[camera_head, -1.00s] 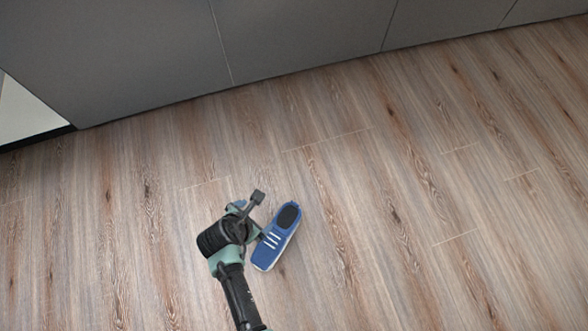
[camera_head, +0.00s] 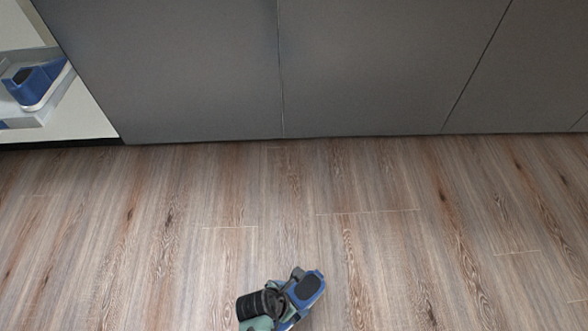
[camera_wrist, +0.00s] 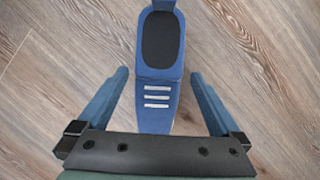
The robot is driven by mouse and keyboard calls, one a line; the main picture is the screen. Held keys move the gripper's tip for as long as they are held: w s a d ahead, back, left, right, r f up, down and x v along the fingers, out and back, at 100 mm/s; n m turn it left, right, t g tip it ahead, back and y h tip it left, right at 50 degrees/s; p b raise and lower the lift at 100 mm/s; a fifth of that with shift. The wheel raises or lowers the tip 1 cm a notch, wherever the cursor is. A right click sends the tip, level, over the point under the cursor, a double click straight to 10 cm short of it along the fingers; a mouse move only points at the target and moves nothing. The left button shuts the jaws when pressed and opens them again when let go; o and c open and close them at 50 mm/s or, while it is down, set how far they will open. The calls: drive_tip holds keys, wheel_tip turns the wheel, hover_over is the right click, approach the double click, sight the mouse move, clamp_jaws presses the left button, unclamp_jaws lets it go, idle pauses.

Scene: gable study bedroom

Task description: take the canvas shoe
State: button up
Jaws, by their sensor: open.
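A blue canvas shoe (camera_wrist: 155,112) with a dark opening and white stripes lies on the wood floor. In the wrist view its toe end lies between the two spread fingers of my gripper (camera_wrist: 159,74), with a gap on each side. In the head view the shoe (camera_head: 310,285) is at the bottom, partly hidden by my gripper (camera_head: 292,288). The gripper is open and holds nothing. How high the fingers are above the floor is hard to tell.
Grey cabinet fronts (camera_head: 370,65) run across the back. A similar blue shoe (camera_head: 38,80) sits in a light grey tray (camera_head: 48,112) at the upper left. The floor (camera_head: 420,235) around the shoe is clear.

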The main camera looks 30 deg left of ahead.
sight(298, 296)
drive_tip(key=shift+b+x, duration=2.4)
drive_tip(key=shift+x, duration=0.05)
drive_tip(key=shift+w, duration=0.15)
drive_tip(key=shift+r, duration=0.1)
drive_tip(key=c, duration=1.3)
drive_tip(key=shift+o, duration=0.2)
drive_tip(key=shift+r, duration=0.1)
